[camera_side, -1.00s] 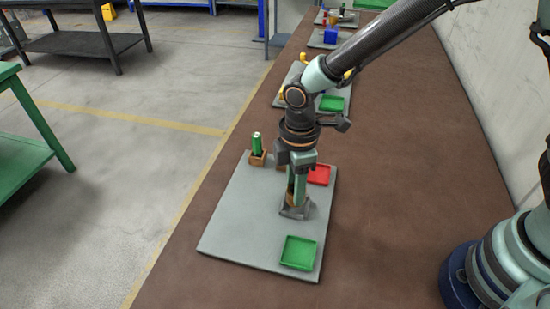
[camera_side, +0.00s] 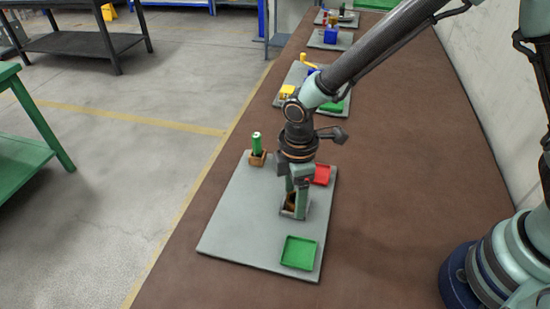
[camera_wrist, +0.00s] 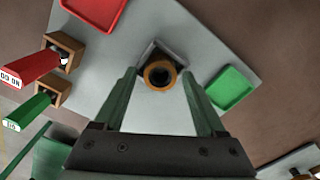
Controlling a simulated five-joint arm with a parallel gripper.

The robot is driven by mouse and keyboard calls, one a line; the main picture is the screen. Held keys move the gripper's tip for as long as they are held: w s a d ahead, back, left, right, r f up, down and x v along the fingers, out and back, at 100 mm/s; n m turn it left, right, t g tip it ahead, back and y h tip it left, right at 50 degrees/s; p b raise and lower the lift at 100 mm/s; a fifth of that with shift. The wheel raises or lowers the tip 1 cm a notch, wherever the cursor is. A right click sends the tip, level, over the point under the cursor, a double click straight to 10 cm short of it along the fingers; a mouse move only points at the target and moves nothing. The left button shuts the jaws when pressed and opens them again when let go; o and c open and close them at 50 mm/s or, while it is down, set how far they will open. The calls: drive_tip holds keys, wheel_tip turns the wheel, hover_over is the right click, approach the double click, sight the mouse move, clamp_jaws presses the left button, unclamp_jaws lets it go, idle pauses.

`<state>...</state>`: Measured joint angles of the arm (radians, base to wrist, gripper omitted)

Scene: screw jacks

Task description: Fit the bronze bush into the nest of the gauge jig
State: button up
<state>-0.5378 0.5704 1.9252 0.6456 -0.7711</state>
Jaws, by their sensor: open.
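The bronze bush (camera_wrist: 160,75) is a ring with a dark bore, upright in the wrist view. It stands at the grey angled nest of the jig (camera_wrist: 149,49); whether it is fully seated I cannot tell. In the side view the bush (camera_side: 291,201) is partly hidden by my fingers, over the nest (camera_side: 299,212). My gripper (camera_wrist: 159,78) is open, with one green finger on each side of the bush and gaps showing between. In the side view my gripper (camera_side: 297,187) points down at the nest.
On the grey plate (camera_side: 235,220) are a green tray (camera_side: 299,252) and a red tray (camera_side: 321,175). A green-handled gauge (camera_side: 257,144) and a red-handled gauge (camera_wrist: 28,67) stand in wooden blocks. Other stations lie further along the bench.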

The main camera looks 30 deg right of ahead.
wheel_tip(320, 180, up, 12)
drive_tip(key=s+d+r+m+t, duration=0.2)
drive_tip(key=d+r+m, duration=0.3)
drive_tip(key=d, duration=0.5)
drive_tip(key=s+d+r+m+t, duration=0.3)
drive_tip(key=s+d+r+m, duration=0.1)
drive_tip(key=d+m, duration=0.6)
drive_tip(key=shift+d+r+t, duration=0.3)
drive_tip(key=shift+r, duration=0.3)
